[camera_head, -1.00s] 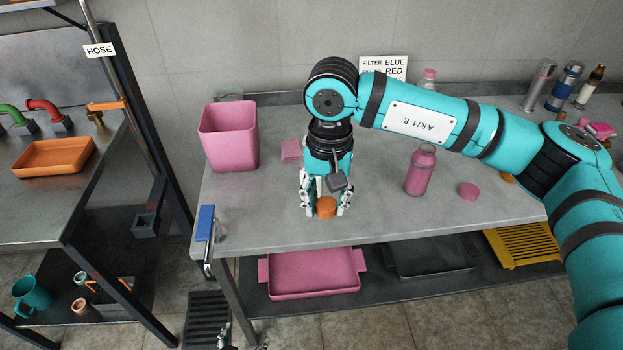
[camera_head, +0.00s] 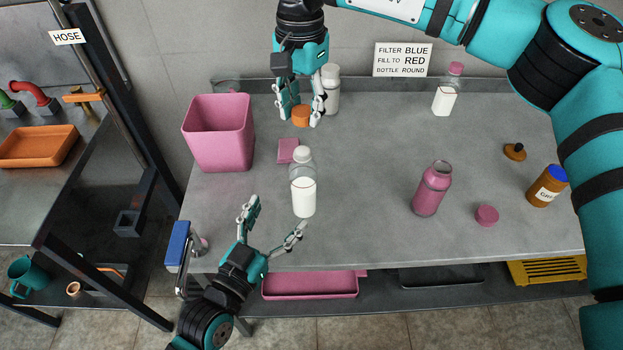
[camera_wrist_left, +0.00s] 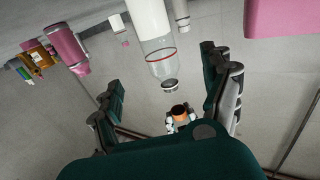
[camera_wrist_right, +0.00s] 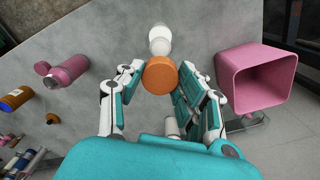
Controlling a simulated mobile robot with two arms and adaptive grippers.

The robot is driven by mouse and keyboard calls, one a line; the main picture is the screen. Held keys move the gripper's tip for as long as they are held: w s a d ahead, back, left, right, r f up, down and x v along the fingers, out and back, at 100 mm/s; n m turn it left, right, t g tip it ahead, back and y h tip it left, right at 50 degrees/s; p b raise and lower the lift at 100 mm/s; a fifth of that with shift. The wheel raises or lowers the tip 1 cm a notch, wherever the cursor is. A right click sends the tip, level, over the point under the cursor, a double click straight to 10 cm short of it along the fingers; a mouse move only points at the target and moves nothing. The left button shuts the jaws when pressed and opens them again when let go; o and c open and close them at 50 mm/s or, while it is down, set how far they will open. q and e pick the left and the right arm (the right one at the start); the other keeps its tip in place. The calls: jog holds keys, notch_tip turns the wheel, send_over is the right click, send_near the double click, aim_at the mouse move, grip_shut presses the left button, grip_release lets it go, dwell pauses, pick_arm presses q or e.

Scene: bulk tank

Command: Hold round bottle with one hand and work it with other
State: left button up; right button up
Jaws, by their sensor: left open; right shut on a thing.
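A clear round bottle (camera_head: 303,199) with white contents stands upright on the grey bench. It also shows in the left wrist view (camera_wrist_left: 158,50) with a red line round it, and in the right wrist view (camera_wrist_right: 160,40). My left gripper (camera_head: 276,214) is open and empty, in front of the bottle and left of it, apart from it. My right gripper (camera_head: 301,117) is shut on a round orange cap (camera_head: 301,116), which also shows in the right wrist view (camera_wrist_right: 160,75). The cap is held clear of the bottle, behind it in the head view.
A pink bin (camera_head: 220,135) and a pink block (camera_head: 288,150) are left of the bottle. A pink flask (camera_head: 432,190), pink lid (camera_head: 487,215), brown jar (camera_head: 545,190) and pink-capped bottle (camera_head: 445,100) stand right. Another white bottle (camera_head: 331,90) stands behind my right gripper.

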aim_at(297, 188)
jog(key=shift+s+a+r, duration=0.3)
jog(key=shift+s+a, duration=0.1)
jog(key=shift+s, duration=0.35)
jog(key=shift+w+d, duration=0.1)
pick_arm(q)
jog(key=x, duration=1)
jog(key=shift+w+d+r, duration=0.1)
jog(key=shift+w+d, duration=0.05)
jog(key=shift+w, duration=0.15)
pick_arm(e)
jog(key=shift+w+d+f, duration=0.2)
jog(key=shift+w, duration=0.15)
pick_arm(q)
jog(key=shift+w+d, duration=0.15)
jog(key=shift+w, duration=0.15)
pick_arm(e)
jog(key=shift+s, duration=0.1)
pick_arm(q)
grip_shut()
pick_arm(e)
jog(key=shift+f, duration=2.45)
